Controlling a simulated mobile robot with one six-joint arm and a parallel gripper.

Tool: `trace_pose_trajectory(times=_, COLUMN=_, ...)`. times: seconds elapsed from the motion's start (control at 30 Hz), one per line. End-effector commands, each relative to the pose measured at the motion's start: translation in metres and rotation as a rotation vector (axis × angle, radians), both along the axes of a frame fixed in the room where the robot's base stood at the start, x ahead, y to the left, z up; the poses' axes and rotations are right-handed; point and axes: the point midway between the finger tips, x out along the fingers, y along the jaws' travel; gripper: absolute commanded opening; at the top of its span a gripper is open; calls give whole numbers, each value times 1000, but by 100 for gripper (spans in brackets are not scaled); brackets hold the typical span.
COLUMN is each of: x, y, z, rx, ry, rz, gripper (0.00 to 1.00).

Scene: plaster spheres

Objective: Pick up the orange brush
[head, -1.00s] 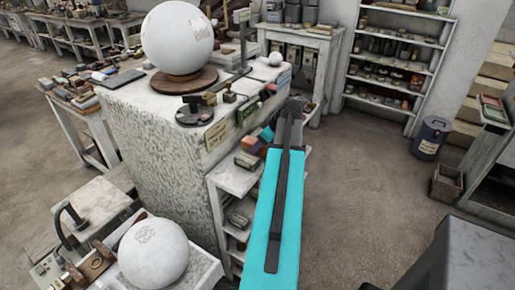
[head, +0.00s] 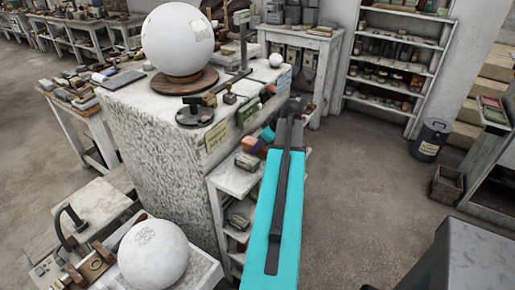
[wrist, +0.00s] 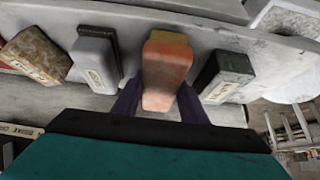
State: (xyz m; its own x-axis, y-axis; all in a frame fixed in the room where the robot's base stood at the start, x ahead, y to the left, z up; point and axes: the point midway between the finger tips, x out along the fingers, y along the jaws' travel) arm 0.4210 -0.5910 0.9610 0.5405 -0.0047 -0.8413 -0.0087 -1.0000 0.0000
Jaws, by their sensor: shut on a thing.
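The orange brush (wrist: 168,72) is a worn orange block with a yellowish far end, in the middle of the wrist view. My gripper (wrist: 160,103) has its two dark fingers on either side of the brush and is shut on it. The brush appears to be at the shelf surface; whether it touches it I cannot tell.
In the wrist view a grey block (wrist: 95,64) and a speckled brown block (wrist: 36,54) lie left of the brush, and a dark block (wrist: 224,76) lies close right. In the head view a large white sphere (head: 177,38) stands on the pedestal (head: 150,130). Open floor (head: 355,200) lies right.

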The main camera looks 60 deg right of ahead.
Motion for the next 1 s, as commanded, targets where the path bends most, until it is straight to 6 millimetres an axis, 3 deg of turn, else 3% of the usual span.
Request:
trace_pose_trajectory(times=0.37, x=0, y=-1, z=33, rx=-2, ry=-1, rz=0, gripper=14)
trace_pose_trajectory(times=1.0, x=1, y=-2, z=131, rx=-3, ry=-1, rz=1, gripper=14)
